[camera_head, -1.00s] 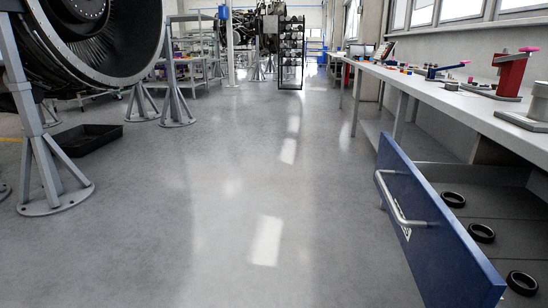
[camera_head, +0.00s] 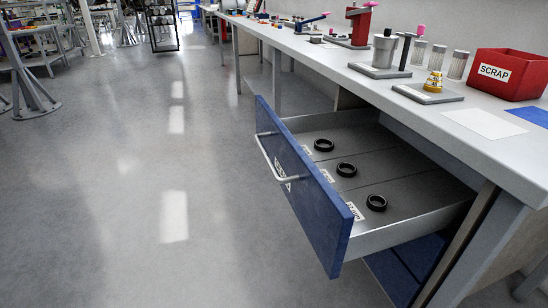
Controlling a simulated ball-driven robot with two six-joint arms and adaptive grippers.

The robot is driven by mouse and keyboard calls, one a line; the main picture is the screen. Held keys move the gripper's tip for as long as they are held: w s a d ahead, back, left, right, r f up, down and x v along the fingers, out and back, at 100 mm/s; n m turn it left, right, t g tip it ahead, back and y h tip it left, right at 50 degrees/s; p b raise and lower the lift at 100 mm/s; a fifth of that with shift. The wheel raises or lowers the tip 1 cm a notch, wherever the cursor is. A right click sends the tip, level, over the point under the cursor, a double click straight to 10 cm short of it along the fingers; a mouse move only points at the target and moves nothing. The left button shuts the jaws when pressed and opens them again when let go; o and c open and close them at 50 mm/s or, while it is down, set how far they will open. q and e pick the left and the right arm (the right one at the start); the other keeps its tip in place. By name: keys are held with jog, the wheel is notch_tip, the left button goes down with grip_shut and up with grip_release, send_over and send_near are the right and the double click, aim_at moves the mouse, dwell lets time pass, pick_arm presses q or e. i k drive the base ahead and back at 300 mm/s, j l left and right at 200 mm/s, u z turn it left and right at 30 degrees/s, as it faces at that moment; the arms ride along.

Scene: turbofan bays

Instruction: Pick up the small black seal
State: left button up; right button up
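Three black ring seals lie flat in an open drawer with a blue front (camera_head: 300,185). The far seal (camera_head: 323,145), the middle seal (camera_head: 346,169) and the near seal (camera_head: 376,202) each lie in their own section, with a small white label on the drawer floor near each. The label text is too small to read. The rings look close in size, so I cannot tell for certain which is the small one. Neither of my grippers is in view.
The drawer's handle (camera_head: 272,160) faces the open floor at left. The workbench (camera_head: 420,92) above it holds a red SCRAP bin (camera_head: 507,74), a yellow part on a plate (camera_head: 433,82), metal cylinders and a red press (camera_head: 360,25). The grey floor (camera_head: 130,200) at left is clear.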

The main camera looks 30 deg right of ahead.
aim_at(376, 208)
jog(key=l+z, duration=0.5)
jog(key=i+l+z, duration=0.15)
jog(key=z, duration=0.3)
jog(key=l, duration=0.1)
